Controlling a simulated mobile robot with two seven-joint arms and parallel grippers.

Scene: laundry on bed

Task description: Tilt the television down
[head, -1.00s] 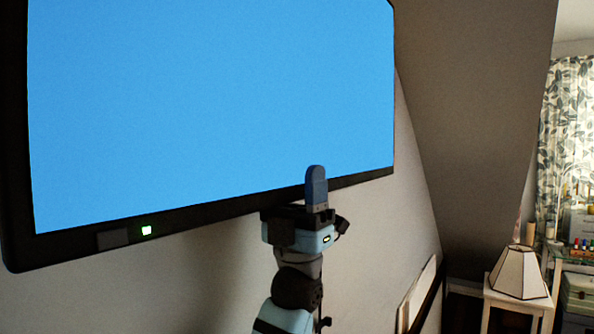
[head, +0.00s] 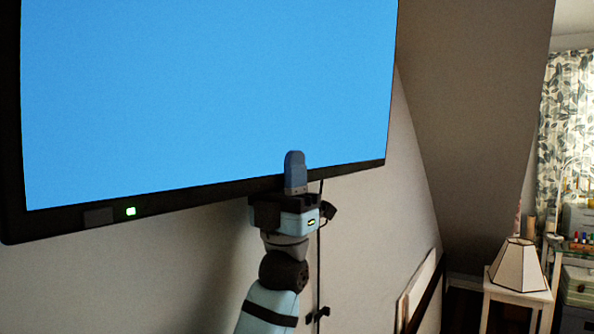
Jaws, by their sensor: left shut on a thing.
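The television (head: 205,95) fills the upper left of the head view. Its screen is plain blue with a black frame, and a small green light shows on the lower edge. Its bottom edge stands out from the wall. My left gripper (head: 295,178) is at the bottom edge, right of its middle, and is shut on the television's lower frame. One blue finger shows in front of the screen; the other finger is hidden behind the television. My right gripper is out of view.
A dark cable (head: 319,260) hangs down the wall behind my left arm. A lamp (head: 519,267) stands on a small white table (head: 515,298) at the lower right. A sloped wall (head: 470,120) is right of the television. A patterned curtain (head: 567,130) hangs at the far right.

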